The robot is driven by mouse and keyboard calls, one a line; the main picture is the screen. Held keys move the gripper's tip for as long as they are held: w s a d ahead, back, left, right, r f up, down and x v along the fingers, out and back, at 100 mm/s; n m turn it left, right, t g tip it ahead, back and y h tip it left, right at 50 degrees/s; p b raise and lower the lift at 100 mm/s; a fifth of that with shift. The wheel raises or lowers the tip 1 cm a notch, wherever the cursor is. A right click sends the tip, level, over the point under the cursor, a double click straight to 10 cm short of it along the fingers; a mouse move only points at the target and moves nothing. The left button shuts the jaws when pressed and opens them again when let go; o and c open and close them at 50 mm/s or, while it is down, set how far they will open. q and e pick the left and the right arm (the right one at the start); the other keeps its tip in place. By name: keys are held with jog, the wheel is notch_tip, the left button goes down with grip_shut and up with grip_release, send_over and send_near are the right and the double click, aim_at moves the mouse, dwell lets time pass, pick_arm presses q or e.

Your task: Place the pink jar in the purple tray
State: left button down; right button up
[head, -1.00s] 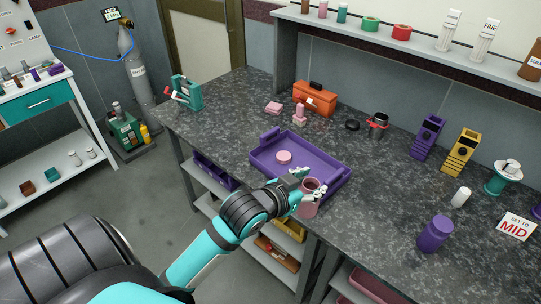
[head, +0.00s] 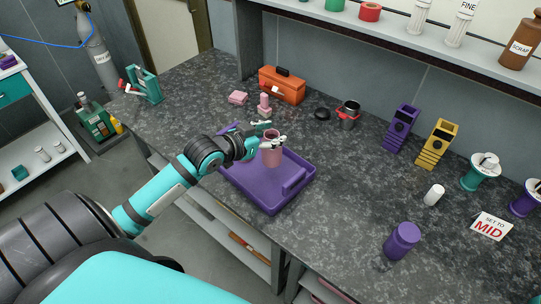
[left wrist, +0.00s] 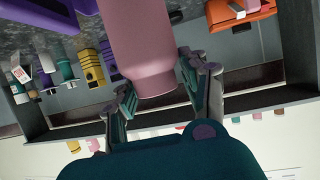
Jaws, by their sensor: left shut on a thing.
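The pink jar (head: 271,154) is upright and open at the top, between the fingers of my left gripper (head: 268,141). The gripper is shut on it near its upper part. In the head view the jar appears over the purple tray (head: 269,197); I cannot tell whether its base touches the tray floor. The left wrist view shows the pink jar (left wrist: 137,45) between both fingers of the left gripper (left wrist: 158,88). The tray lies on the dark counter, its far part partly hidden by the jar and gripper. My right gripper is not in view.
An orange toolbox (head: 282,86), a small pink stamp-like piece (head: 264,104) and a pink block (head: 237,97) stand behind the tray. A purple jar (head: 401,241) and a white cylinder (head: 434,194) stand to the right. The counter between tray and purple jar is clear.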

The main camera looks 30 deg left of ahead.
aim_at(264, 157)
pick_arm(q)
jog(key=f, duration=0.3)
jog(key=shift+s+f, duration=0.15)
jog(key=shift+s, duration=0.2)
notch_tip(264, 157, down, 4)
jog(key=shift+w+r, duration=0.1)
jog(key=shift+w, duration=0.05)
jog(key=c, duration=1)
grip_release()
jog(key=shift+f, duration=0.2)
jog(key=o, duration=0.3)
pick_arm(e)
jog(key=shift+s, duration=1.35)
pick_arm(q)
jog(key=shift+o, duration=0.2)
jog(key=shift+r, duration=0.1)
jog(key=v, duration=1.2)
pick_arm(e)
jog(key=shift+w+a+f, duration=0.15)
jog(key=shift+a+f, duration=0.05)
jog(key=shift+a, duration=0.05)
